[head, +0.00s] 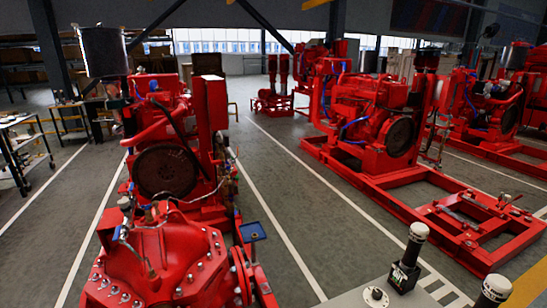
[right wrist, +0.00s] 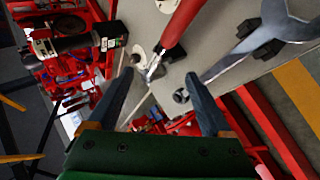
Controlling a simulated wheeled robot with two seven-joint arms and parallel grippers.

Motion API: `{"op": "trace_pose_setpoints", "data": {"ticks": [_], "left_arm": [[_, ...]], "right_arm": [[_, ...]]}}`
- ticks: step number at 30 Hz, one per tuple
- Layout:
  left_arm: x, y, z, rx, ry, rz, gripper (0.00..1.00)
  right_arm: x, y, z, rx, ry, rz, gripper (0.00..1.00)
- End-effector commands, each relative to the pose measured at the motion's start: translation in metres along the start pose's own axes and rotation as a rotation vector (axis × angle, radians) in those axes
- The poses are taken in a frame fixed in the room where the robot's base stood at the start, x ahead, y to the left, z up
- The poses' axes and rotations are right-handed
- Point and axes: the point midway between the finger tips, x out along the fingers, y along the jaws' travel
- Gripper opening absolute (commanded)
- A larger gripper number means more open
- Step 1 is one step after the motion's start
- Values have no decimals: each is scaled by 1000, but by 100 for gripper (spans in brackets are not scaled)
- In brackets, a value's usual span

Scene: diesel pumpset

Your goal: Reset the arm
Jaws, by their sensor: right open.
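My right gripper (right wrist: 160,76) shows in the right wrist view with its two dark fingers spread apart and nothing held between them. Its green body fills the bottom of that view. Beyond the fingertips are a red-handled tool (right wrist: 183,22) and a grey wrench (right wrist: 262,45) at a pale grey table top (right wrist: 226,18). I cannot tell the exact gap between the fingers and the tool. The head view shows neither gripper.
A red pumpset (head: 165,170) stands ahead on the left, and another (head: 385,120) on the right. A grey floor aisle (head: 290,205) runs between them. A table top (head: 350,298) with black instruments (head: 405,268) is at lower right. A shelf cart (head: 22,150) stands far left.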

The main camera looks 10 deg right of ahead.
Motion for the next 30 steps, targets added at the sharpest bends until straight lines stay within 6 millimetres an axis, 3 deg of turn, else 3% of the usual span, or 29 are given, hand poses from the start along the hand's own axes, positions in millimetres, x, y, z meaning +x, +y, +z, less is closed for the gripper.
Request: {"op": "trace_pose_setpoints", "data": {"ticks": [6, 13, 15, 23, 26, 30], "left_arm": [[0, 0, 1, 0, -3, 0, 71], [2, 0, 2, 0, -4, 1, 71], [12, 1, 3, 0, -4, 1, 71], [37, 1, 6, 0, -5, 1, 71], [49, 1, 7, 0, -5, 1, 71], [73, 2, 9, 0, -4, 1, 71]], "right_arm": [[-42, -72, -12, 405, -10, -320, 84], [-100, -137, -23, 728, -125, -645, 84], [-73, -159, -21, 716, -137, -643, 84], [-4, -241, -8, 691, -178, -665, 84], [23, -283, 5, 679, -197, -676, 84], [59, -359, 40, 654, -236, -698, 84]]}}
